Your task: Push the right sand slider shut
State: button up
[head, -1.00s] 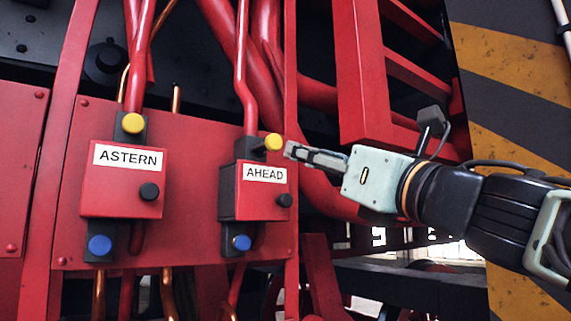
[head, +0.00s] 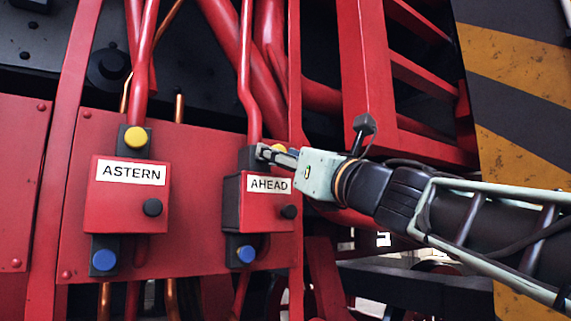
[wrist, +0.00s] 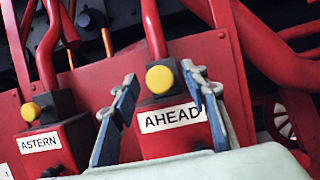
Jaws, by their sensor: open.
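The right sand box (head: 258,212), labelled AHEAD, is a red block with a yellow knob (wrist: 160,79) above its label, a black knob (head: 289,212) at its lower right and a blue knob (head: 246,254) below. My gripper (head: 270,153) is at the top of this box, reaching in from the right. In the wrist view its open fingers stand either side of the yellow knob, with gaps on both sides and nothing held. In the head view the fingers partly hide that knob. I cannot tell which part is the slider or whether the fingers touch anything.
The matching ASTERN box (head: 125,205) stands to the left, with its own yellow knob (head: 135,137) and blue knob (head: 103,260). Red pipes (head: 247,90) rise above the boxes. A red frame (head: 366,70) stands behind my arm, and a striped wall (head: 520,100) is at the right.

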grip_shut()
dwell(0.3)
jog(key=shift+w, duration=0.1)
jog(key=w+a, duration=0.1)
jog(key=w+a+b, duration=0.1)
jog(key=w, duration=0.1)
jog(key=shift+s+r, duration=0.1)
jog(key=shift+s, duration=0.05)
